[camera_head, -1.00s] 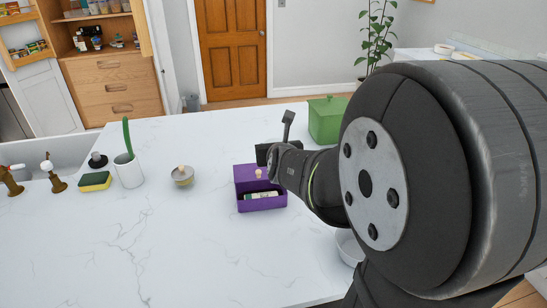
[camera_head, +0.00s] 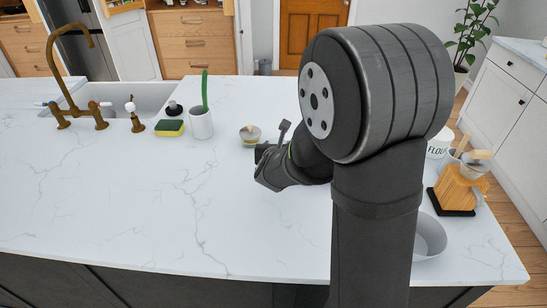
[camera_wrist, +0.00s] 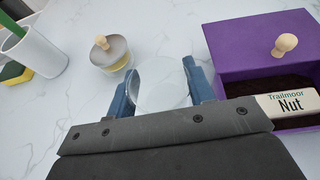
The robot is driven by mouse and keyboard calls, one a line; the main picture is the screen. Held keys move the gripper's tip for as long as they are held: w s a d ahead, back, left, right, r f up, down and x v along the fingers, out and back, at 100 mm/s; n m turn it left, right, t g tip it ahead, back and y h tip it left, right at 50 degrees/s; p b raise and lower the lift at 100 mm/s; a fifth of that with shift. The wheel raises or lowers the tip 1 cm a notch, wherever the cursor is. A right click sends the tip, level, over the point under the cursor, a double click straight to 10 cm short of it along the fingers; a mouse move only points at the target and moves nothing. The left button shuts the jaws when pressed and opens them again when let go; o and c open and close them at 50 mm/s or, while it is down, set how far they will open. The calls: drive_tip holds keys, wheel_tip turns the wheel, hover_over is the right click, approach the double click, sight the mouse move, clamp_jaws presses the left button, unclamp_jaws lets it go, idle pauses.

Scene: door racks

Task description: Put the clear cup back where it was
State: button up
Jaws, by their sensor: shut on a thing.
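In the wrist view, the clear cup (camera_wrist: 158,92) is between the two blue fingers of my gripper (camera_wrist: 160,80). My gripper is shut on it. The cup is see-through, and white marble shows behind it. Its lower part is hidden by my gripper's dark body. I cannot tell whether it touches the counter. In the head view, my gripper's dark housing (camera_head: 272,168) is over the counter, and the cup is hidden there.
A small jar with a wooden knob (camera_wrist: 108,55) stands left of the cup; a purple box (camera_wrist: 250,52) holding a "Nut" packet is close on the right. A white holder (camera_head: 201,124), sponge (camera_head: 169,128), bowl (camera_head: 430,238) and wooden stand (camera_head: 458,192) are farther off.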

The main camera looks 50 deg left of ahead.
drive_tip(key=shift+s+a+f, duration=0.3)
drive_tip(key=shift+a+f, duration=0.15)
drive_tip(key=shift+a, duration=0.1)
drive_tip(key=shift+f, duration=1.95)
drive_tip(key=shift+f, duration=0.15)
drive_tip(key=o, duration=1)
drive_tip(key=shift+o, duration=0.2)
drive_tip(key=shift+r, duration=0.2)
drive_tip(key=v, duration=1.2)
drive_tip(key=shift+f, duration=0.15)
